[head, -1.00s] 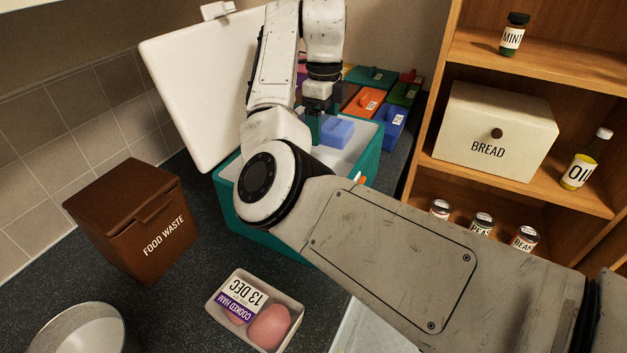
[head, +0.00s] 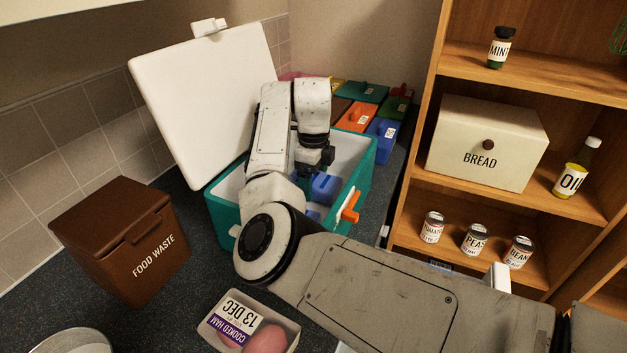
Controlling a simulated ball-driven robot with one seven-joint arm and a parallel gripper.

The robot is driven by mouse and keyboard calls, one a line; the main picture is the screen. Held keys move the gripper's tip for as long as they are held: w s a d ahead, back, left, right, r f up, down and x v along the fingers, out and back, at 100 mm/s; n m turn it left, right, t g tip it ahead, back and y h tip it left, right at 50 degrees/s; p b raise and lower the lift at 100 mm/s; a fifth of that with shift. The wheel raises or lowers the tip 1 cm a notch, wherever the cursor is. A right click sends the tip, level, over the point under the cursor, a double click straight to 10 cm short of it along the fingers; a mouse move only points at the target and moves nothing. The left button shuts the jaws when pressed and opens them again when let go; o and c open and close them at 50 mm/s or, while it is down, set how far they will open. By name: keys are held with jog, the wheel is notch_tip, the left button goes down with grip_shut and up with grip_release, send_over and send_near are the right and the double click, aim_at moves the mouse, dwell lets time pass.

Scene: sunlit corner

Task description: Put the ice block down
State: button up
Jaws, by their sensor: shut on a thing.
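A teal cool box (head: 225,213) with a white inside stands open on the dark counter, its white lid (head: 195,105) tilted up behind. My gripper (head: 316,172) reaches down into the box, its fingers mostly hidden by its own dark housing. It is shut on a blue ice block (head: 326,189), which is inside the box opening. More blue (head: 312,212) shows lower in the box beside my arm. Whether the held block touches the floor of the box cannot be told.
An orange latch (head: 350,206) sticks out from the box's right side. Several coloured boxes (head: 358,116) stand close behind it. A brown food waste bin (head: 120,240) is at left, a cooked ham tub (head: 250,325) in front, and a wooden shelf (head: 405,225) at right.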

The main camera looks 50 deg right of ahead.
jog(key=shift+f, duration=0.25)
jog(key=shift+f, duration=0.25)
jog(key=o, duration=1.1)
jog(key=shift+o, duration=0.2)
jog(key=shift+r, duration=0.1)
notch_tip(320, 180, up, 12)
jog(key=shift+r+b, duration=0.2)
jog(key=shift+b, duration=0.25)
